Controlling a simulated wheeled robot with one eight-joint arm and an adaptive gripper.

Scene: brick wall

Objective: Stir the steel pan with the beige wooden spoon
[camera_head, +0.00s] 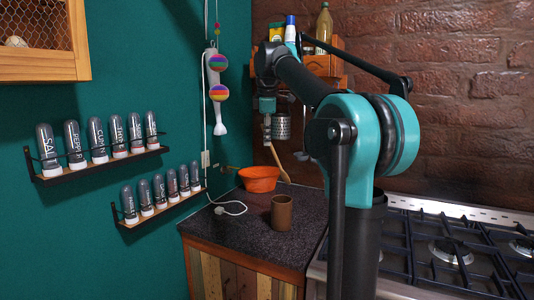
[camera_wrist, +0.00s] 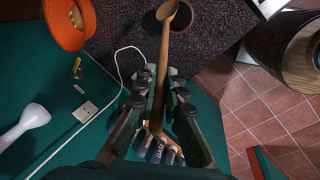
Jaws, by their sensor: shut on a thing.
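The beige wooden spoon (camera_wrist: 160,75) is held between the fingers of my gripper (camera_wrist: 155,102) in the wrist view, shut around its handle. Its bowl end points away from the fingers, at the top of that view. In the head view my gripper (camera_head: 267,138) hangs above the back of the dark counter, with the spoon (camera_head: 276,162) slanting down to the right beside an orange bowl (camera_head: 258,180). I cannot tell whether the spoon touches anything. I cannot make out a steel pan in either view.
A brown cup (camera_head: 281,213) stands on the counter (camera_head: 228,232), which otherwise has bare room in front. The gas stove (camera_head: 447,252) is at right. A white cable (camera_head: 236,207) lies near the bowl. Spice racks (camera_head: 98,163) and a white hand blender (camera_head: 216,92) are on the green wall.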

